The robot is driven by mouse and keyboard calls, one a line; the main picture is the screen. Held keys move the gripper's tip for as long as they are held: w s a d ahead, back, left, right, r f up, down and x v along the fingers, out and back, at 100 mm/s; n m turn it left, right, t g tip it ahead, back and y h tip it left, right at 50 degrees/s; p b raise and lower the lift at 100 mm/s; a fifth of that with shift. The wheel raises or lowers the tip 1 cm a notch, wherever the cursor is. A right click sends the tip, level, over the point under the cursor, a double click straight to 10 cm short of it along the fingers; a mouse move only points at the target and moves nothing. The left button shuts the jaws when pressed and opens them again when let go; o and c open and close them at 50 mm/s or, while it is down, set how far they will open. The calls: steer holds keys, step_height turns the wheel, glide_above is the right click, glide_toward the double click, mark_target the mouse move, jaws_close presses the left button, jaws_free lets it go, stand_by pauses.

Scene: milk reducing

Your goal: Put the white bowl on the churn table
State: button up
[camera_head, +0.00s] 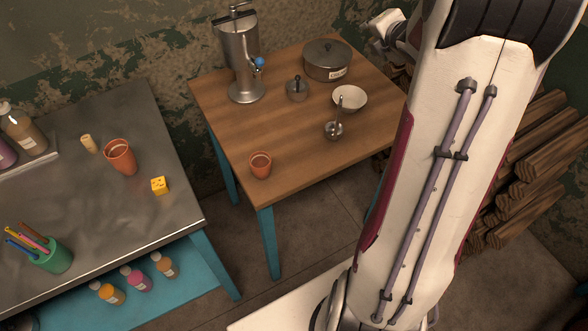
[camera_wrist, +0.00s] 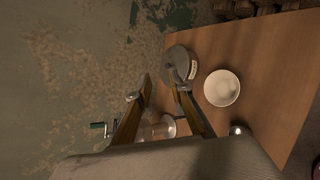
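The white bowl (camera_head: 350,97) stands upright on the wooden table (camera_head: 225,113), near its right edge. This table also carries a tall metal vessel (camera_head: 240,60) with a crank on top and a blue-knobbed tap, which looks like the churn. In the wrist view the bowl (camera_wrist: 222,88) is right of my gripper (camera_wrist: 163,85), apart from it and apparently empty. My gripper's two fingers are spread with nothing held between them.
A lidded pot (camera_head: 327,62), a small metal container (camera_head: 297,90), a metal cup with a handle (camera_head: 333,130) and a terracotta cup (camera_head: 260,165) share the wooden table. A metal-topped table (camera_head: 80,215) stands left. Firewood (camera_head: 530,170) is stacked at right. The wooden table's front middle is clear.

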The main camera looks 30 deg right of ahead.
steer(key=s+a+r+m+g, duration=0.1)
steer(key=s+a+r+m, duration=0.35)
steer(key=a, duration=0.35)
steer(key=s+a+r+m+g, duration=0.1)
steer(key=s+a+r+m, duration=0.2)
steer(key=a+m, duration=0.35)
steer(key=s+a+f+m+g+y, duration=0.2)
steer(key=s+a+m, duration=0.2)
steer(key=s+a, duration=0.6)
steer(key=s+a+f+m+g+y, duration=0.1)
steer(key=s+a+m, duration=0.4)
steer(key=s+a, duration=0.6)
steer(key=a+f+y, duration=0.1)
steer(key=a, duration=0.2)
steer(key=shift+s+f+g+y, duration=0.2)
steer(key=shift+s+g+y, duration=0.1)
steer(key=shift+g, duration=0.1)
